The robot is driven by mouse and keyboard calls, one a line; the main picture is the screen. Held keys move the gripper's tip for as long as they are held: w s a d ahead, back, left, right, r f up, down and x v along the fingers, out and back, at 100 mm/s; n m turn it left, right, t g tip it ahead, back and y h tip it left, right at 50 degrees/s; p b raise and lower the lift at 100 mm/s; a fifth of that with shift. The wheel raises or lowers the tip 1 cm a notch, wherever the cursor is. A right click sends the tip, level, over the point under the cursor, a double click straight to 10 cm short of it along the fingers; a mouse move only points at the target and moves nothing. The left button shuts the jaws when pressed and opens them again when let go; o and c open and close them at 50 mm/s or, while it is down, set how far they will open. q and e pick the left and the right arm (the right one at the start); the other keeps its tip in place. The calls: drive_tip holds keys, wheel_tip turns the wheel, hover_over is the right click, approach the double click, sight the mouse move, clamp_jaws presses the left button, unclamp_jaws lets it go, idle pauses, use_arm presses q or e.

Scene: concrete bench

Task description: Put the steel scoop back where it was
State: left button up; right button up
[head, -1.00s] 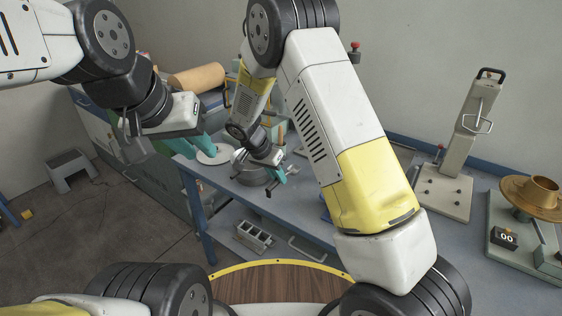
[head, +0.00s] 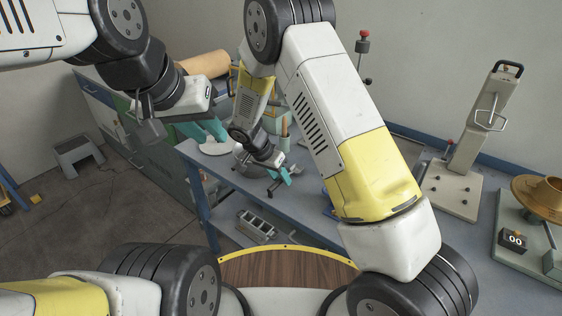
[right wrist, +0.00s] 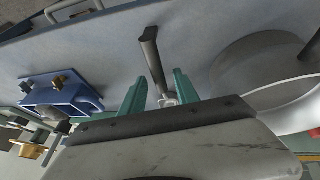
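In the right wrist view, a dark handle with a pale metal end (right wrist: 151,50), likely the steel scoop's, stands between the two teal fingers of my right gripper (right wrist: 159,80). Gaps show on both sides of it, and the scoop's bowl is not clearly visible. In the head view, my right gripper (head: 282,176) is low over the bench beside a grey round pan (head: 243,160); a small dark piece shows by its fingers. My left gripper (head: 207,130) has its teal fingers apart, near a white round dish (head: 214,149), and appears empty.
The blue bench (head: 222,172) runs along the wall. A large grey bowl (right wrist: 262,66) and a blue bracket (right wrist: 62,92) flank my right gripper. A lever press (head: 455,188) and a brass-coloured pan on a scale (head: 543,198) stand at the right. A grey stool (head: 80,153) is on the floor.

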drive_tip(key=shift+r, duration=0.15)
drive_tip(key=v, duration=1.2)
drive_tip(key=s+d+r+n+y, duration=0.2)
drive_tip(key=s+d+r, duration=0.2)
drive_tip(key=d+r, duration=0.35)
drive_tip(key=s+d+r+n+y, duration=0.1)
drive_tip(key=s+d+r+y, duration=0.1)
drive_tip(key=s+d+r, duration=0.35)
drive_tip(key=s+d+r+n+t+y, duration=0.2)
drive_tip(key=s+d+r, duration=0.5)
drive_tip(key=s, duration=0.5)
drive_tip(key=shift+s+d+r+n+t+y, duration=0.2)
drive_tip(key=shift+d+r+n+t+y, duration=0.15)
drive_tip(key=shift+r+n+t, duration=0.65)
